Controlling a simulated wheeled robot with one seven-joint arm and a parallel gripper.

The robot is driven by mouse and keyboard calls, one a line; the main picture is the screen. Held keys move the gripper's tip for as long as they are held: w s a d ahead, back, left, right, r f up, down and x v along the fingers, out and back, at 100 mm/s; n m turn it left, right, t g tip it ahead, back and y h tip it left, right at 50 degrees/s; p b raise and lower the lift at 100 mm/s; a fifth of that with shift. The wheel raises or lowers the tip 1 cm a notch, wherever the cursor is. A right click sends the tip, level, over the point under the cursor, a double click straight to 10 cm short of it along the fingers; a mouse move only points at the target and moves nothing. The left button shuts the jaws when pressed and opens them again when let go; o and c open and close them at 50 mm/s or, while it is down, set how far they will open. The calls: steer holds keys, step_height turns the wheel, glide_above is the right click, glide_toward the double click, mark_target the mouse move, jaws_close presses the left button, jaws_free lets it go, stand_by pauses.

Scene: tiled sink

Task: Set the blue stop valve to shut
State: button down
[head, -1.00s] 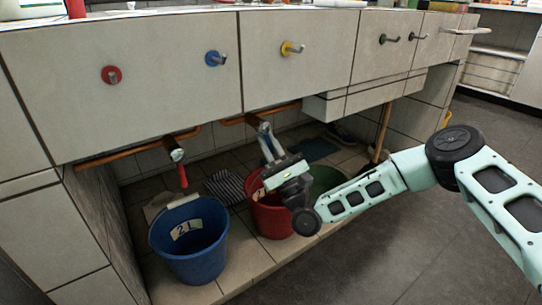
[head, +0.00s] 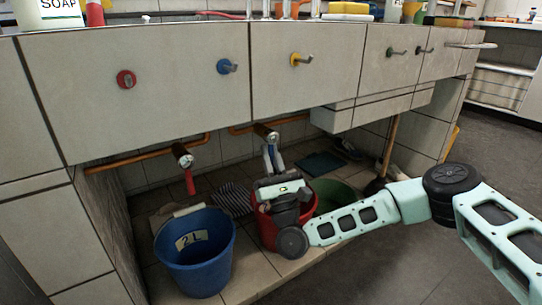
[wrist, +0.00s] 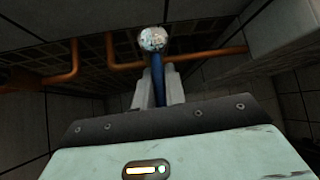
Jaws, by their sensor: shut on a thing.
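The blue stop valve has a round metal body (head: 268,135) on the right copper pipe under the sink. It also shows in the wrist view (wrist: 152,39). Its blue lever (wrist: 158,80) points down toward my gripper, crosswise to the pipe. My gripper (head: 272,158) is below the valve, nearly upright, with its pale fingers shut on the lever, one on each side. In the wrist view my gripper (wrist: 158,92) covers the lever's lower end.
A second valve with a red lever (head: 189,181) hangs to the left. A blue bucket (head: 195,260), a red bucket (head: 265,225) and a green bucket (head: 335,192) stand below. A plunger (head: 388,150) leans at right. The tiled sink front (head: 180,105) overhangs the pipes.

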steer(key=c, duration=1.5)
jaws_free()
steer(key=shift+o, duration=0.2)
steer(key=p+v, duration=0.4)
steer(key=v, duration=1.3)
steer(key=shift+s+p, duration=0.2)
steer(key=shift+p, duration=0.15)
steer(key=shift+f, duration=0.1)
